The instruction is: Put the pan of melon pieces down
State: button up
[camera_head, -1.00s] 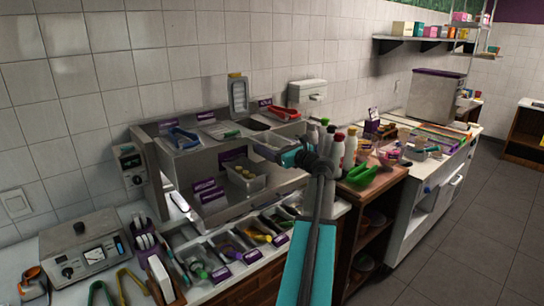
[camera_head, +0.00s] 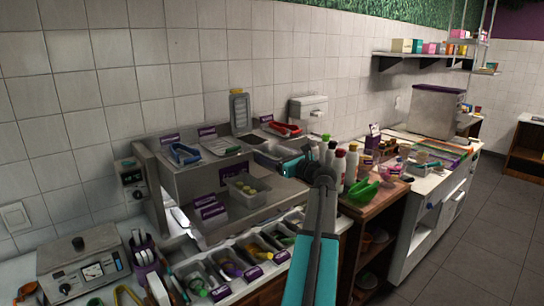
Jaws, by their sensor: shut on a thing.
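The pan of melon pieces (camera_head: 244,198) is a small clear or grey container with several round yellow-green pieces in it. It is in front of the lower shelf of the metal counter unit (camera_head: 205,175), left of my gripper. My gripper (camera_head: 275,167), grey with a teal part, reaches left to the pan's right side and is shut on it. The fingertips are small and hard to make out. The pan looks about level; I cannot tell whether its base touches the shelf.
A row of topping trays with purple labels (camera_head: 252,272) runs along the front. Several bottles (camera_head: 352,165) and a green scoop (camera_head: 363,190) stand close right of my arm. A grey appliance (camera_head: 82,265) is at left.

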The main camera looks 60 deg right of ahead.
jog(key=shift+f, duration=0.1)
notch_tip(320, 180, down, 4)
jog(key=b, duration=0.3)
jog(key=shift+s+r+b, duration=0.1)
jog(key=shift+r+b, duration=0.15)
jog(key=shift+b, duration=0.15)
jog(key=shift+s, duration=0.1)
